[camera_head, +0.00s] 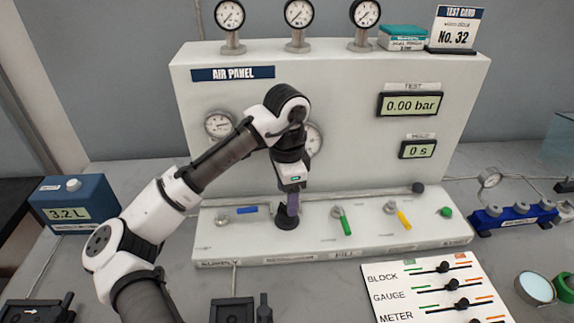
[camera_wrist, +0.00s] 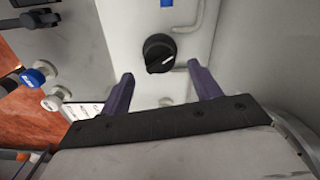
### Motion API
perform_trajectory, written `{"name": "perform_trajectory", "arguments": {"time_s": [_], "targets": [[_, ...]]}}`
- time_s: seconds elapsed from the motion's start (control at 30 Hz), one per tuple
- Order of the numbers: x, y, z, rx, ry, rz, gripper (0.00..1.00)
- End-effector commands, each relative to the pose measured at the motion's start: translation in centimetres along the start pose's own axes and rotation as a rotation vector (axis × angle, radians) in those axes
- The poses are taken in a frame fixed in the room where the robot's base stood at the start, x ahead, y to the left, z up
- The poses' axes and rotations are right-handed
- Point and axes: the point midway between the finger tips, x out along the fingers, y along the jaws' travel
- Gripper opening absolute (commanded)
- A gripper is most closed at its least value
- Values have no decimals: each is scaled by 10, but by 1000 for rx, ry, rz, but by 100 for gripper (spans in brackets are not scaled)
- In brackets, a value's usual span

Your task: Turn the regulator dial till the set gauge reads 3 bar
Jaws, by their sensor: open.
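The regulator dial (camera_head: 286,222) is a black knob on the white sloping ledge of the air panel. In the wrist view the dial (camera_wrist: 158,53) shows a white pointer line towards the upper right. My gripper (camera_head: 292,200) points down just above the dial. Its purple fingers (camera_wrist: 160,69) are open and empty, one to each side of the dial in the wrist view; I cannot tell whether the tips reach down beside it. A round gauge (camera_head: 219,125) is on the panel face, and a second gauge (camera_head: 315,138) is partly hidden by my arm. Their readings are too small to tell.
The ledge also carries a blue handle (camera_head: 247,210), a green lever (camera_head: 343,222), a yellow lever (camera_head: 403,218) and a green button (camera_head: 446,212). The test display (camera_head: 412,104) reads 0.00 bar; the hold display (camera_head: 418,150) reads 0 s. A slider board (camera_head: 405,277) lies in front.

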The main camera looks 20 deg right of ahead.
Motion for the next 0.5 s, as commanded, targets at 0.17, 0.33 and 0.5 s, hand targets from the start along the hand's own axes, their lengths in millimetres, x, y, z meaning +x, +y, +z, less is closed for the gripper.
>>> {"name": "perform_trajectory", "arguments": {"time_s": [0.17,0.33,0.5], "targets": [[-38,-1,0,-1,-2,-5,63],[-68,0,0,-1,-1,-4,63],[-88,0,0,-2,-1,-2,63]]}}
